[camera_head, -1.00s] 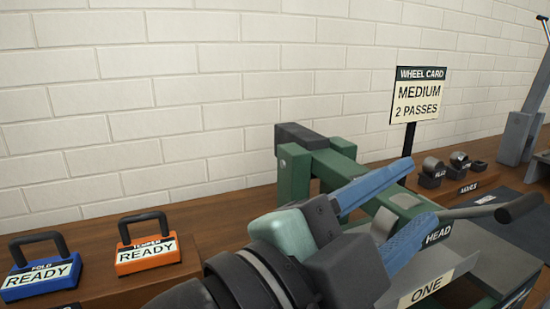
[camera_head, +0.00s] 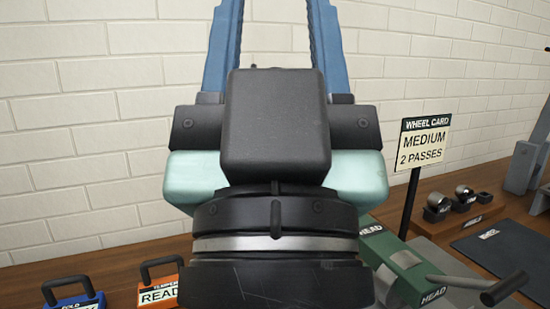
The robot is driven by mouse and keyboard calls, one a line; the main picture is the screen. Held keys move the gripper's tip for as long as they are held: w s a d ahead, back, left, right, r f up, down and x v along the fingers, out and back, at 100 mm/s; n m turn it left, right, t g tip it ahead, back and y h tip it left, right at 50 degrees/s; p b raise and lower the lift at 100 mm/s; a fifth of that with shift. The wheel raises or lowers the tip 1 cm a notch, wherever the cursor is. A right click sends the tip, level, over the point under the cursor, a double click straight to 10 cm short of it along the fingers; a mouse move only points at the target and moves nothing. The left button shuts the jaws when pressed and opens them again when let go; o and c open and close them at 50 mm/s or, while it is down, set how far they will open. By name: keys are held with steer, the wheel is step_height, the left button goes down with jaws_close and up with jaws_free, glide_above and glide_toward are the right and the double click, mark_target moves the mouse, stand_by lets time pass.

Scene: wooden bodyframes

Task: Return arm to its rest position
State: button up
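My gripper (camera_head: 277,30) stands upright in the middle of the picture, close to the camera and in front of the brick wall. Its two blue fingers point up and are wide apart. Only wall shows between them, so it is open and empty. The fingertips are cut off by the top edge. The black and pale green gripper body and my wrist hide much of the bench and part of the green machine.
The green machine (camera_head: 408,272) with its crank handle (camera_head: 505,288) is at the lower right. The wheel card sign (camera_head: 422,148) reads "MEDIUM 2 PASSES". Rollers (camera_head: 437,205) and a dark mat (camera_head: 510,250) lie beyond.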

step_height(320, 180, up, 24)
steer(key=p, duration=2.1)
steer(key=shift+f, duration=0.15)
